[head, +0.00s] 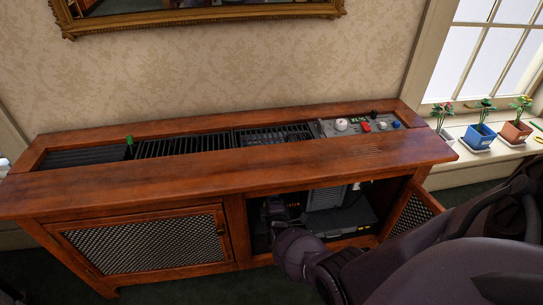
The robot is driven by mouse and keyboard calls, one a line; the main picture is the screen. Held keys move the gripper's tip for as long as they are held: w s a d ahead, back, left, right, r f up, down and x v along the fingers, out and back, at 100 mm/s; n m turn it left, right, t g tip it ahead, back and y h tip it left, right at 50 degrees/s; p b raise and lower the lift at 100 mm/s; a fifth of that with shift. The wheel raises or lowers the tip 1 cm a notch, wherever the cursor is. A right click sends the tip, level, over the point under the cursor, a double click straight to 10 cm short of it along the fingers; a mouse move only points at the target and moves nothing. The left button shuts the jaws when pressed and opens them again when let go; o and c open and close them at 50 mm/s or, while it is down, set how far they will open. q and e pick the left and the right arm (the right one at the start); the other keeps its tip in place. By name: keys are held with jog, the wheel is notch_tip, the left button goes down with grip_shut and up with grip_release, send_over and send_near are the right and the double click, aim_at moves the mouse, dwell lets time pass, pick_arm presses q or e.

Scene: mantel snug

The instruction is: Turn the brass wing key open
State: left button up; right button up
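My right arm comes in from the lower right and reaches into the open right-hand compartment of the wooden cabinet (160,190). My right gripper (273,210) is a dark shape at the left side of that opening. Its fingers are too dark and small to tell whether they are open or shut. I cannot make out a brass wing key; it may be hidden in the dark compartment or behind my arm. A grey ribbed unit (325,198) shows inside, to the right of the gripper. My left gripper is not in view.
The cabinet's right door (412,215) stands open beside my arm. The left lattice door (140,243) is shut. A control panel with knobs (350,126) is set in the top, beside black grilles (183,145). Potted flowers (479,137) stand on the windowsill.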

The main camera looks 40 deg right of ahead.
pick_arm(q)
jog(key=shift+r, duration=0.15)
pick_arm(e)
jog(key=shift+n, duration=0.3)
jog(key=o, duration=0.9)
jog(key=shift+o, duration=0.2)
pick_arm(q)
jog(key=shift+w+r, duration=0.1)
pick_arm(e)
jog(key=shift+s, duration=0.1)
jog(key=shift+s+a, duration=0.2)
pick_arm(q)
jog(key=p, duration=0.1)
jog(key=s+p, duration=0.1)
jog(key=p, duration=0.1)
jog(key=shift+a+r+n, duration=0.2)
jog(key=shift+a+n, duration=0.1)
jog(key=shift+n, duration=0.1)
pick_arm(e)
jog(key=v, duration=1)
